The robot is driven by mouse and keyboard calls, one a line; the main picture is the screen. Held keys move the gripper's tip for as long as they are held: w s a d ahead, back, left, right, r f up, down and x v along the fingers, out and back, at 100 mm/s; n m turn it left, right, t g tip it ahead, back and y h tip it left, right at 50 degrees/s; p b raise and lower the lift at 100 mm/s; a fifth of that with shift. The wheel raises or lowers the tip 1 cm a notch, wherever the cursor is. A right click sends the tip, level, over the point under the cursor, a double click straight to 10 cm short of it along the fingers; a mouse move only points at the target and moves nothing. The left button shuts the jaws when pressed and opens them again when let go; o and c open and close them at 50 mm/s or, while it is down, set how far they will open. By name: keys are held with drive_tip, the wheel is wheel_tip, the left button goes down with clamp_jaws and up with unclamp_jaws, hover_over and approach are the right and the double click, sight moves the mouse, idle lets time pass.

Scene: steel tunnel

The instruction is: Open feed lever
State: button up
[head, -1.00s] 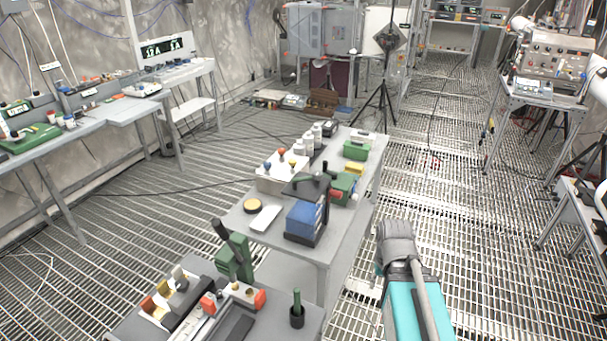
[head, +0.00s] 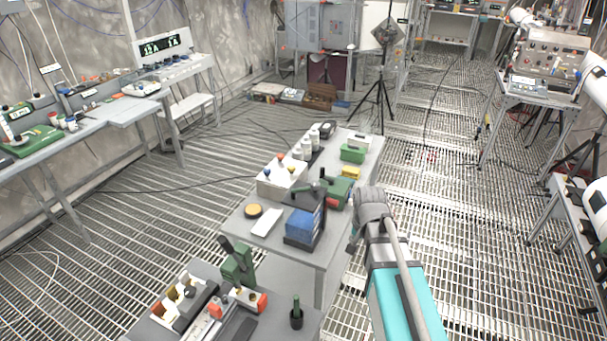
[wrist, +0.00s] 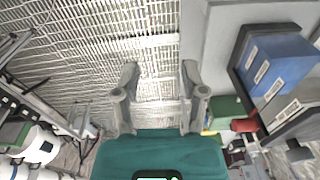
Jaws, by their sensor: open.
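I cannot tell for sure which part is the feed lever. On the middle table, a green device with a red end (head: 338,191) stands beside the blue block unit (head: 303,230). In the wrist view, a red knob (wrist: 243,124) shows next to a green body (wrist: 224,111), near the blue block unit (wrist: 278,66) on the right. On the near table, a green device (head: 238,264) carries a tilted black handle. My gripper (wrist: 158,88) is open and empty, its fingers apart over the floor grating beside the table. My arm hides part of the table's right side in the head view.
The middle table (head: 283,247) also holds bottles, a yellow disc (head: 254,211) and a white block (head: 266,222). The near table carries a dark green upright handle (head: 296,312). Benches line the left; a tripod (head: 378,90) stands behind. The grating on the right is mostly clear.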

drive_tip(key=w+a+r+m+p, duration=0.5)
drive_tip(key=w+a+r+p, duration=0.4)
drive_tip(key=r, duration=0.3)
wheel_tip(320, 180, up, 9)
drive_tip(key=m+t+p, duration=0.2)
drive_tip(key=m+p, duration=0.3)
drive_tip(key=p, duration=0.5)
hover_over(304, 189)
drive_tip(key=s, duration=0.3)
drive_tip(key=shift+w+d+f+g+y, duration=0.2)
drive_tip(key=shift+w+d+g+y, duration=0.1)
drive_tip(key=shift+d, duration=0.1)
drive_tip(key=shift+f, duration=0.15)
drive_tip(key=f+b, duration=0.4)
drive_tip(key=w+f+b, duration=0.1)
drive_tip(key=f+b, duration=0.4)
drive_tip(key=w+f+b, duration=0.1)
drive_tip(key=f+b, duration=0.3)
drive_tip(key=shift+w+a+f+b, duration=0.15)
drive_tip(key=shift+w+a+b, duration=0.1)
drive_tip(key=shift+a+b, duration=0.15)
clamp_jaws()
